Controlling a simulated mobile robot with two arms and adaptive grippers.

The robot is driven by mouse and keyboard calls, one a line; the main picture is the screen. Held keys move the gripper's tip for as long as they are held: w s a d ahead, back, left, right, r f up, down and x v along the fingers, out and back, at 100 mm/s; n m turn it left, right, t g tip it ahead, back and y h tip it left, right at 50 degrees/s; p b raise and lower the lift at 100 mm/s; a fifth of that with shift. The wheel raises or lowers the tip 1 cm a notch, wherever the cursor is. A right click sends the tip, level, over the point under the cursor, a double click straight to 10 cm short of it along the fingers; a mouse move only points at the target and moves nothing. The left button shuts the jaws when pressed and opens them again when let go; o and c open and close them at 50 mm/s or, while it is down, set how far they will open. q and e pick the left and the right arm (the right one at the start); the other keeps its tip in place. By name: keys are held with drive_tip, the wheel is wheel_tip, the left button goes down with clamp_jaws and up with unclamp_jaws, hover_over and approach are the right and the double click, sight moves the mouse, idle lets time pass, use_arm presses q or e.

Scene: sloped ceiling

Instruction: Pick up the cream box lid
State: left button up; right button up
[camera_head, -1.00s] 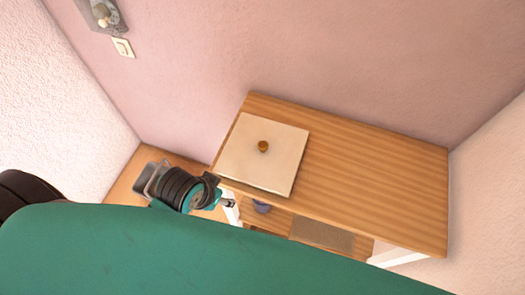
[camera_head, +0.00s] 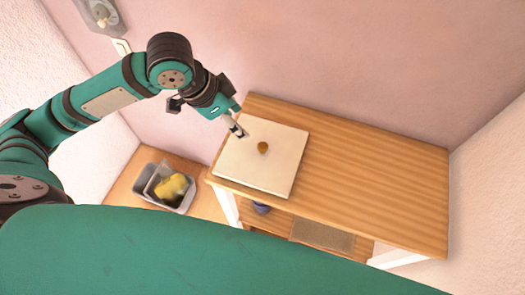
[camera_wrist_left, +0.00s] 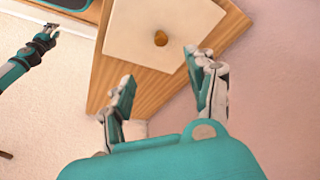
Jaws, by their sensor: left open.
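The cream box lid (camera_head: 272,172) is a flat square with a small round brown knob (camera_head: 262,148). It lies at the left end of the wooden table top (camera_head: 365,180); it also shows at the top of the left wrist view (camera_wrist_left: 132,32). My left gripper (camera_head: 238,131) is open and empty, over the lid's upper left part, left of the knob. In the left wrist view its two fingers (camera_wrist_left: 158,66) are spread apart, with the knob beyond them. My right gripper (camera_wrist_left: 48,32) shows small at the upper left of that view, away from the lid; its jaws are unclear.
A grey bin (camera_head: 150,196) with a yellow thing (camera_head: 172,187) stands left of the table. A bluish bowl (camera_head: 261,208) and a brown mat (camera_head: 322,235) are on the lower shelf. Pink wall (camera_head: 330,60) lies close behind. The table's right part is clear.

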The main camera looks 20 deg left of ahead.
use_arm(q)
hover_over(262, 146)
drive_tip(key=s+a, duration=0.2)
drive_tip(key=f, duration=1)
drive_tip(key=shift+w+d+f+p, duration=0.1)
drive_tip(key=shift+w+f+p, duration=0.1)
drive_tip(key=shift+f+p, duration=0.1)
drive_tip(key=shift+p+x, duration=0.5)
drive_tip(key=shift+x, duration=2.1)
clamp_jaws()
drive_tip(key=shift+d+r, duration=0.1)
